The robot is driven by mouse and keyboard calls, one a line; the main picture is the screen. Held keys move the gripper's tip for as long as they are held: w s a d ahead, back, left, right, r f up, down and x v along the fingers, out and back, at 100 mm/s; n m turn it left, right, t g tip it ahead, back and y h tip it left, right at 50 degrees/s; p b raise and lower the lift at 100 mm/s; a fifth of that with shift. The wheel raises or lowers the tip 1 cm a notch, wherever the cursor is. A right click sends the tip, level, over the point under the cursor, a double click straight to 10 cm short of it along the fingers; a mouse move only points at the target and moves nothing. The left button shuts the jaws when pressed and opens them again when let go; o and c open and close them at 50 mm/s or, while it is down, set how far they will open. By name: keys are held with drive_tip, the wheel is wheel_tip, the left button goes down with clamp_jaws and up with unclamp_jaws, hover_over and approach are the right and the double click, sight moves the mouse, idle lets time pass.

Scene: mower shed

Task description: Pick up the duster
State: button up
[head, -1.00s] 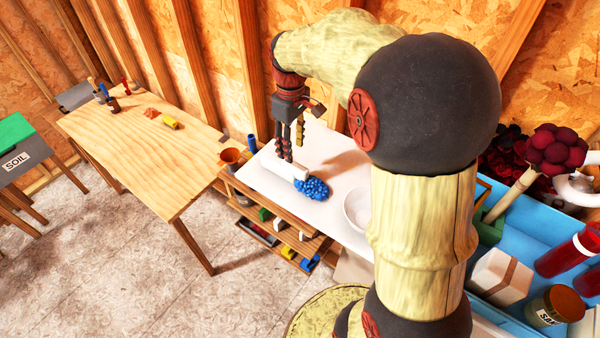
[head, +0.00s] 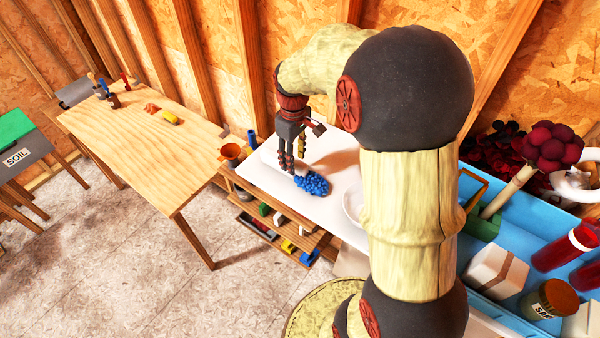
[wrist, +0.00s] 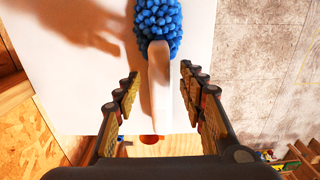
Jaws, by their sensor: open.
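The duster has a bobbly blue head (head: 312,185) and a smooth white handle. It lies on the white tabletop (head: 262,180), and the handle is partly hidden behind my fingers in the head view. My gripper (head: 293,161) points down over the handle. In the wrist view my gripper (wrist: 160,76) is open, with one finger on each side of the white handle (wrist: 159,85). Gaps show on both sides of the handle. The blue head (wrist: 158,18) lies beyond the fingertips. Whether the fingertips reach down to handle height is hard to tell.
A white bowl (head: 353,204) stands right of the duster. An orange pot (head: 230,153) and a blue cylinder (head: 252,141) stand at the far left. Shelves with small items sit below. A wooden table (head: 140,135) is left, a blue tray (head: 510,262) right.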

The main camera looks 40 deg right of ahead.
drive_tip(key=shift+f, duration=0.25)
drive_tip(key=shift+c, duration=0.4)
clamp_jaws()
idle(0.4)
